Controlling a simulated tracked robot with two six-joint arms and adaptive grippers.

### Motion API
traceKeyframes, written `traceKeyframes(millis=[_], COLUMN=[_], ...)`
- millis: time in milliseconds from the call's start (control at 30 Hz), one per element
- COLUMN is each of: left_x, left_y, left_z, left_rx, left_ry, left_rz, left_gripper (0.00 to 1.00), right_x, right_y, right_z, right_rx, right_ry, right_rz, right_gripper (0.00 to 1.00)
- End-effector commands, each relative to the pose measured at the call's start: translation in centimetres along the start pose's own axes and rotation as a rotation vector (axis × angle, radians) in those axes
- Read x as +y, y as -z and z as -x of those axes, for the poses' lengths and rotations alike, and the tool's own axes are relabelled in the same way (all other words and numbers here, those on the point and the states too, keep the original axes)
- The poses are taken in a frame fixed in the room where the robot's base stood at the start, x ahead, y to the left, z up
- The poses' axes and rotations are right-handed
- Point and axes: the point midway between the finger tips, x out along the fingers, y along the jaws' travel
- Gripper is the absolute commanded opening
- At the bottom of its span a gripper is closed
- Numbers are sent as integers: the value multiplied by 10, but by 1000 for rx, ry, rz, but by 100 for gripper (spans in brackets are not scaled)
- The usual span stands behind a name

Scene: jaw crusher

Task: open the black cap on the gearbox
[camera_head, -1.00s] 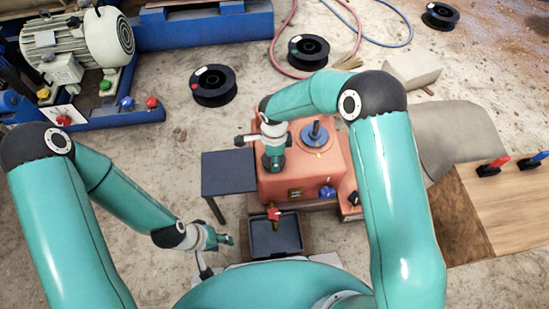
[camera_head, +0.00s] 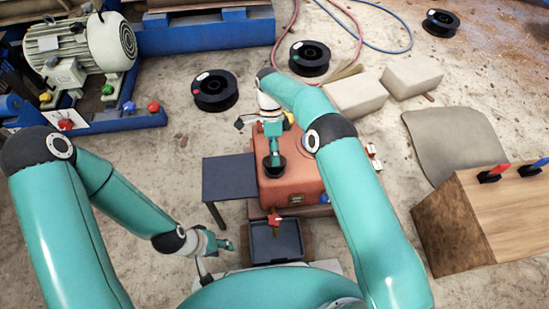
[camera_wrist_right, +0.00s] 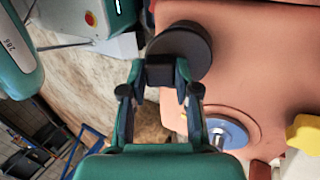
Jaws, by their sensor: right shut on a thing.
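The orange-red gearbox (camera_head: 307,176) stands in the middle of the head view, and its top shows in the right wrist view (camera_wrist_right: 245,70). The round black cap (camera_head: 276,171) is at the left part of the gearbox top; in the wrist view it is a thick black disc (camera_wrist_right: 183,45). My right gripper (camera_head: 274,159) points down at the cap, and its fingers (camera_wrist_right: 160,78) are closed on a dark part at the cap's edge. I cannot tell whether the cap is seated or raised. My left gripper (camera_head: 222,244) hangs left of the black tray, away from the gearbox; its jaws are too small to read.
A black tray (camera_head: 275,260) with a red-handled valve (camera_head: 274,218) above it is in front of the gearbox. A dark side table (camera_head: 229,178) stands left. A blue disc (camera_wrist_right: 228,133) is on the gearbox top. A wooden box (camera_head: 450,235) stands right.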

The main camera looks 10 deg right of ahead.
Motion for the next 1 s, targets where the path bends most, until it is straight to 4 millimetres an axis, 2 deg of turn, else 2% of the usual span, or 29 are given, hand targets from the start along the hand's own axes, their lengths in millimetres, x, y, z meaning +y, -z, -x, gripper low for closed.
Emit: traceKeyframes(millis=[367,400,500,533,833,1000], left_x=[0,0,0,0,0,0], left_y=[0,0,0,0,0,0], left_z=[-1,-1,-1,-1,-1,0], left_rx=[0,0,0,0,0,0], left_ry=[0,0,0,0,0,0], left_rz=[0,0,0,0,0,0], left_gripper=[40,40,40,40,40,40], right_x=[-2,-2,-2,-2,0,5], right_y=[2,2,2,1,0,0], right_z=[2,2,2,2,2,13], right_rx=[-4,-3,-3,-3,-3,-3], right_ry=[1,1,0,-1,-4,-1], right_rz=[-3,-3,-2,-2,0,0], right_gripper=[0,37,54,56,56,56])
